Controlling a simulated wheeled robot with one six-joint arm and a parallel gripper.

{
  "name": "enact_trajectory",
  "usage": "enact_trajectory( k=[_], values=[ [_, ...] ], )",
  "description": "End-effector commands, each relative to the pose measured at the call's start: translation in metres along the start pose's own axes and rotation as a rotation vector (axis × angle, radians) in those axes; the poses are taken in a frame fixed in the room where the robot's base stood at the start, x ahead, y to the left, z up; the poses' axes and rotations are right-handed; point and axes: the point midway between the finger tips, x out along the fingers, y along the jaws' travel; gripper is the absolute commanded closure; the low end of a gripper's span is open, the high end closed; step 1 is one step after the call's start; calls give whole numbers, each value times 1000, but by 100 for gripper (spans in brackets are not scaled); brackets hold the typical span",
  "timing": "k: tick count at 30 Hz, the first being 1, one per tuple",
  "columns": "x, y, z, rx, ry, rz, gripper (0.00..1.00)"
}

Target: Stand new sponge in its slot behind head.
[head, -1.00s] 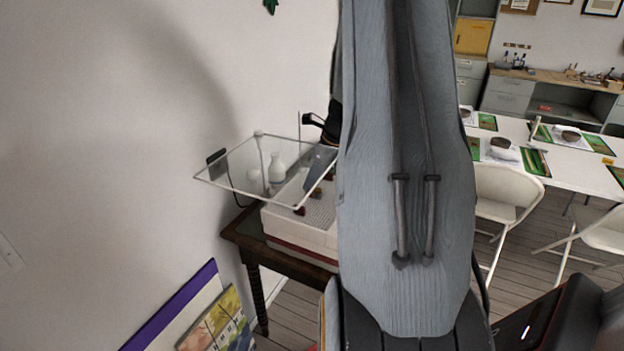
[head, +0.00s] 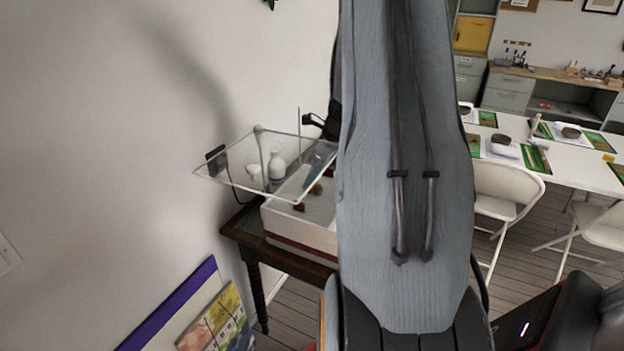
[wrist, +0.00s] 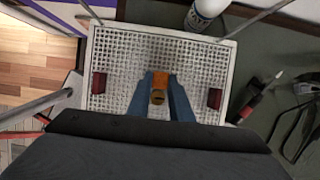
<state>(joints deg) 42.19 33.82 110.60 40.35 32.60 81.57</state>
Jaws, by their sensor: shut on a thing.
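My gripper (wrist: 167,98) has blue fingers, shut on a small orange block, which I take as the sponge (wrist: 161,80). A brown rounded piece shows at its near end; I cannot tell whether it is part of it. The gripper is over the pale perforated bed (wrist: 125,58) of a white box. In the head view part of my gripper (head: 318,160) shows through a clear panel, over the white box (head: 300,233). No slot or head can be made out clearly; my arm hides the box's right side.
Dark red blocks sit at the bed's left (wrist: 99,82) and right (wrist: 214,98). A clear framed panel (head: 235,172) is raised over the box. White bottles (head: 277,166) stand behind. The dark table (head: 256,246) is by the wall; a black-and-red tool (wrist: 250,104) lies right of the bed.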

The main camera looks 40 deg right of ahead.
Motion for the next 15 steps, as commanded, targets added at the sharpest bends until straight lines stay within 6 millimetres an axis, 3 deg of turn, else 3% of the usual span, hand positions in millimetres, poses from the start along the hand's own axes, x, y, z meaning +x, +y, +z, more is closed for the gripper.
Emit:
enact_trajectory(
  k=[15],
  values=[
    [7,0,-3,0,0,0,100]
  ],
)
